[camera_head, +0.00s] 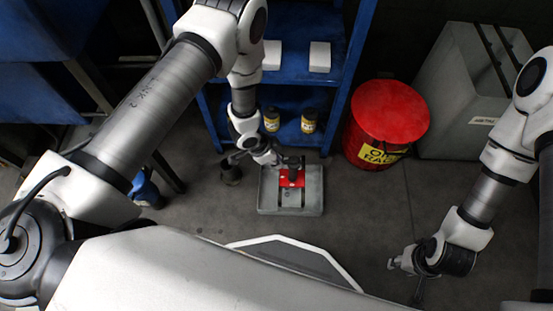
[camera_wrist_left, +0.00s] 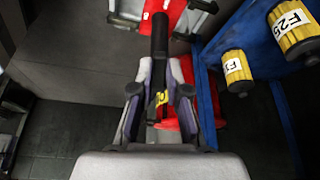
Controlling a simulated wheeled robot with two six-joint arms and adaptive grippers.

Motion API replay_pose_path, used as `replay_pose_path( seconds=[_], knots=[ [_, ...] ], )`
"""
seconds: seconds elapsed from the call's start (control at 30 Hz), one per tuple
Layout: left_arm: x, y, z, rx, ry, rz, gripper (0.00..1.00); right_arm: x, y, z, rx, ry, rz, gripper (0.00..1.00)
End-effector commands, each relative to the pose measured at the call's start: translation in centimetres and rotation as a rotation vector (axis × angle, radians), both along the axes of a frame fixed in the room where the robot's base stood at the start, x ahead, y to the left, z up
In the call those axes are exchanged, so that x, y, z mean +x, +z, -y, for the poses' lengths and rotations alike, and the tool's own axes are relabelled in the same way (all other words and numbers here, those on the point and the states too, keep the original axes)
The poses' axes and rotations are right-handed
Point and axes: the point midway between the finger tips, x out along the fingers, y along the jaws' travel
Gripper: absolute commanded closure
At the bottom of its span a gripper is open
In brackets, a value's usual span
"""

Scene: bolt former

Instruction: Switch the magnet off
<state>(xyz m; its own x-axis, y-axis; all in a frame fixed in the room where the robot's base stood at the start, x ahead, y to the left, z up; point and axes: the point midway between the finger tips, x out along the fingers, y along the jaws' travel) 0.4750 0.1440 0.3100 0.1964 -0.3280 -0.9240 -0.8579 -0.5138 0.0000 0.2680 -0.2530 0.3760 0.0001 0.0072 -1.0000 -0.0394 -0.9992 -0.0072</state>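The magnet appears as a red body (camera_head: 290,179) with dark parts, standing in a grey tray (camera_head: 265,206) on the floor. My left gripper (camera_head: 285,161) is at its far upper side. A red part (camera_wrist_left: 172,12) shows beyond. My right gripper (camera_head: 400,262) is at lower right, away from the tray, too small to judge.
A blue shelf (camera_head: 335,95) with yellow canisters (camera_head: 309,121) and white boxes (camera_head: 320,57) stands behind the tray. A red drum (camera_head: 388,112) and a grey bin (camera_head: 455,85) stand right of it. Bare floor (camera_head: 375,210) lies between the tray and my right arm.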

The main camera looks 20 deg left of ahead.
Motion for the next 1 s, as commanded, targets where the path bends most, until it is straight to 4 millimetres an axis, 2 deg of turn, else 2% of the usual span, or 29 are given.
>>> replay_pose_path(
  seconds=[0.27, 0.6, 0.97, 1.0],
  knots=[
    [0.2, 0.1, 0.0, -0.003, -0.023, 0.001, 1.00, 0.0, 0.1, 0.0, 0.000, 0.000, 0.000, 0.60],
    [1.3, 0.0, -0.5, -0.002, -0.250, 0.001, 1.00, 0.0, 0.7, 0.0, 0.000, 0.000, 0.000, 0.60],
    [1.4, -0.1, -0.6, 0.000, -0.275, -0.001, 1.00, 0.0, 0.7, 0.0, 0.000, 0.000, 0.000, 0.60],
    [1.4, -0.1, -0.6, 0.000, -0.275, -0.001, 0.72, 0.0, 0.7, 0.0, 0.000, 0.000, 0.000, 0.60]
  ],
)
